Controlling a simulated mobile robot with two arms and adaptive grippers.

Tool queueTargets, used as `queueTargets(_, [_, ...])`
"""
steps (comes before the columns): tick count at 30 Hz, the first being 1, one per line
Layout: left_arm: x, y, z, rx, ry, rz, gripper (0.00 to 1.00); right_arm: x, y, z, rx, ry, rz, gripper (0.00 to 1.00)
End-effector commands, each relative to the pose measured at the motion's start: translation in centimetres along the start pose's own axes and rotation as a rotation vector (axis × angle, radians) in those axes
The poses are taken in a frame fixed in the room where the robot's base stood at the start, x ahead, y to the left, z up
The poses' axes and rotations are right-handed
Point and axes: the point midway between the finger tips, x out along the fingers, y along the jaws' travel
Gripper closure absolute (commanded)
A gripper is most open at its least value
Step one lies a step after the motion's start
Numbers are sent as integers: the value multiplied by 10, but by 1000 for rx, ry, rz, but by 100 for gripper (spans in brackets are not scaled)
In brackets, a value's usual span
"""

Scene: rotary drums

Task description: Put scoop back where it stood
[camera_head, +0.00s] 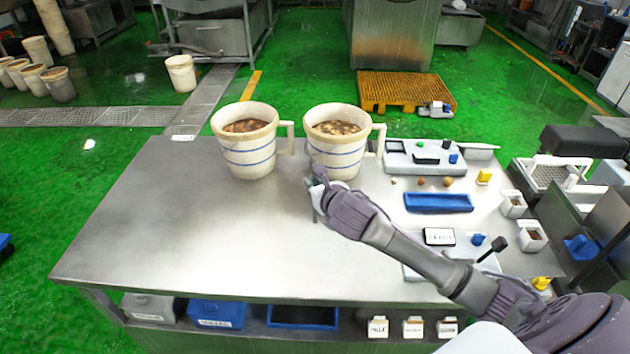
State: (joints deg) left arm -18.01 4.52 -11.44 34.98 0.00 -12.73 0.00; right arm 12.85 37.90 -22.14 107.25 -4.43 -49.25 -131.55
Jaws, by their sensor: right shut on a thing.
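My right gripper (317,193) reaches in over the steel table, just in front of the right white mug-shaped tub. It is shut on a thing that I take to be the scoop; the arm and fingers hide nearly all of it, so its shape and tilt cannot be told. The right tub (338,160) and the left tub (249,158) stand upright near the far edge, each with blue bands, a handle on its right and brown contents. Whether the gripper touches the right tub cannot be told. My left gripper is not in view.
The left half of the steel table (170,235) is clear. On the right are a blue tray (438,203), a grey tray (425,168), a black-and-white label (439,237), a black-headed tool (497,244) and small white containers (531,236). My right arm crosses the table's right half.

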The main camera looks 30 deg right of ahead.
Motion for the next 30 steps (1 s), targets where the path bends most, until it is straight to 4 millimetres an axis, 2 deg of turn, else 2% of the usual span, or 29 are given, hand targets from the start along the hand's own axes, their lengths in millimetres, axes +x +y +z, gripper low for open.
queueTargets(1, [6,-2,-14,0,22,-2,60,4,0,-9,0,3,-1,100])
queueTargets(3, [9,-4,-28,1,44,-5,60,6,0,-16,-2,3,-1,100])
queueTargets(6, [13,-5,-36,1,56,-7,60,10,0,-25,0,2,0,100])
queueTargets(18, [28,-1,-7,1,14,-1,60,23,1,-55,0,1,0,100])
queueTargets(30, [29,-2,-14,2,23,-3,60,24,1,-58,1,1,0,100])
